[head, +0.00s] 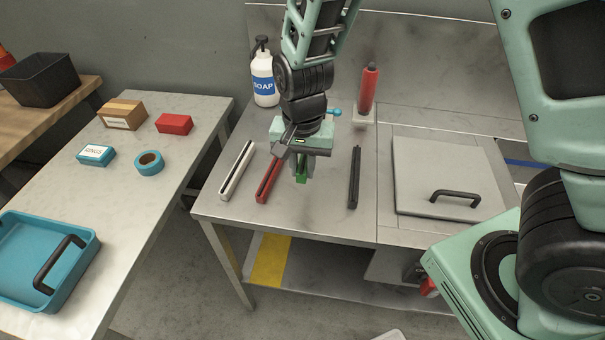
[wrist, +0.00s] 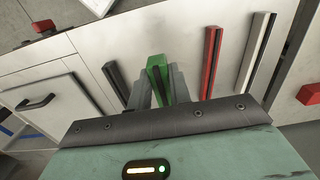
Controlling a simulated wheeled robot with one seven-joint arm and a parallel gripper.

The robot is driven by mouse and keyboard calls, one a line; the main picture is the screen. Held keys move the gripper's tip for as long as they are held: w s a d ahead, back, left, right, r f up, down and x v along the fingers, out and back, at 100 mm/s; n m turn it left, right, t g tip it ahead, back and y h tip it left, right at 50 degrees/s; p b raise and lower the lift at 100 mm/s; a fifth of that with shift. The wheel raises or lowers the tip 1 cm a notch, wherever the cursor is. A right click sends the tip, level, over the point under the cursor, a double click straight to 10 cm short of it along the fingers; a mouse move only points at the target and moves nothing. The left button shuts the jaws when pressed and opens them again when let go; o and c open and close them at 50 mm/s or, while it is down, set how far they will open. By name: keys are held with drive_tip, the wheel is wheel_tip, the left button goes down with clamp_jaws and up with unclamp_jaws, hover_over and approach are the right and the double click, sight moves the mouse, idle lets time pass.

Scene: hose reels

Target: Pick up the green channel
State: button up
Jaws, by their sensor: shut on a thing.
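The green channel (head: 302,172) is a short green bar, mostly hidden by my gripper in the head view. It also shows in the wrist view (wrist: 157,75), between the two grey fingers. My gripper (head: 301,170) points down over the steel table and is shut on the green channel. The fingers show on both sides of the channel in the wrist view (wrist: 159,90). I cannot tell whether the channel touches the table.
A red channel (head: 268,182) and a white channel (head: 237,171) lie left of my gripper. A black channel (head: 354,177) lies to the right. A soap bottle (head: 264,75) and a red-handled tool (head: 369,88) stand behind. A lid with a handle (head: 446,170) is at right.

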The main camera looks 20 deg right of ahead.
drive_tip(key=shift+r+p, duration=3.05)
drive_tip(key=shift+r, duration=0.25)
drive_tip(key=shift+f, duration=0.1)
